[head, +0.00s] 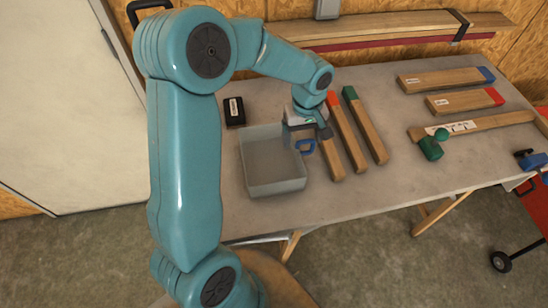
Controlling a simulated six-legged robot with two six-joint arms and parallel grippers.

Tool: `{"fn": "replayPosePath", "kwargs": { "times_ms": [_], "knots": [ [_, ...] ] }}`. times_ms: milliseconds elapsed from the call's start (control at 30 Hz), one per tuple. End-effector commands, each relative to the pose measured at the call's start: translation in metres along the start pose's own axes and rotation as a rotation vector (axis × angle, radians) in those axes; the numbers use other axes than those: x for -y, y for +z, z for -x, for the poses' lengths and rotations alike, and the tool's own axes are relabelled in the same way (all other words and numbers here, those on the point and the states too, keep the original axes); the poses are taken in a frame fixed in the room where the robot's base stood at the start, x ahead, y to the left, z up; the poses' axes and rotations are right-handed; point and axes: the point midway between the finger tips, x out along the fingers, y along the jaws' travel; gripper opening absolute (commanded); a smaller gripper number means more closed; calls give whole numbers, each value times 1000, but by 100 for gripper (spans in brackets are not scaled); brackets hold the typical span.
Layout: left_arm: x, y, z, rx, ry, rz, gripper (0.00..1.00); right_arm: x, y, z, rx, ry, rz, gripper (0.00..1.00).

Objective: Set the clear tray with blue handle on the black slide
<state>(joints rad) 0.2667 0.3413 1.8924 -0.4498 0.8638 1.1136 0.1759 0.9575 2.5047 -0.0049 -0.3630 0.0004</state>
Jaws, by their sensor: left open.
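The clear tray (247,176) is a square, see-through open box on the left part of the grey table. Its blue handle (306,147) is on the tray's right side. My left gripper (311,135) is open just above and beside the handle, with its fingers pointing down. I cannot tell whether the fingers touch the handle. A small black block with a pale label (234,112) lies behind the tray. I cannot make out a clear black slide. My right gripper is not in view.
Wooden bars with an orange end (341,130) and a green end (367,128) lie right of the tray. More bars (440,78) and a green knobbed tool (432,149) lie farther right. The grey table (400,190) is bare at its front middle.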

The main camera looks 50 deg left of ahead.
Motion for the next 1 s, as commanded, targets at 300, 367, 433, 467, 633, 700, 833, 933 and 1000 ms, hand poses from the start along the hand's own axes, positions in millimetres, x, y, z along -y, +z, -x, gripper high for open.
{"fn": "replayPosePath", "kwargs": {
  "times_ms": [300, 367, 433, 467, 633, 700, 833, 933, 1000],
  "knots": [
    [-8, 1, -44, 3, -4, 1, 81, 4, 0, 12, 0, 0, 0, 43],
    [-8, 1, -49, 2, -3, -1, 81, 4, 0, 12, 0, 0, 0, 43],
    [-8, 0, -52, 0, -1, 0, 81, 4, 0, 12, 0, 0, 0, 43],
    [-8, 0, -52, 0, 0, 0, 81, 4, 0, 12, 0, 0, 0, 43],
    [-8, 0, -52, 0, 0, 0, 78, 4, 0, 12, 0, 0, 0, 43],
    [-8, 0, -52, 0, 0, 0, 55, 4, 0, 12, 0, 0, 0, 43],
    [-8, 0, -52, 0, 0, 0, 23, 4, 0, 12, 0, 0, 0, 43],
    [-8, 0, -52, 0, -1, 0, 17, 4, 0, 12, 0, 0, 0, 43],
    [-8, 0, -52, 0, -1, 0, 17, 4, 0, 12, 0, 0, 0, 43]
  ]
}}
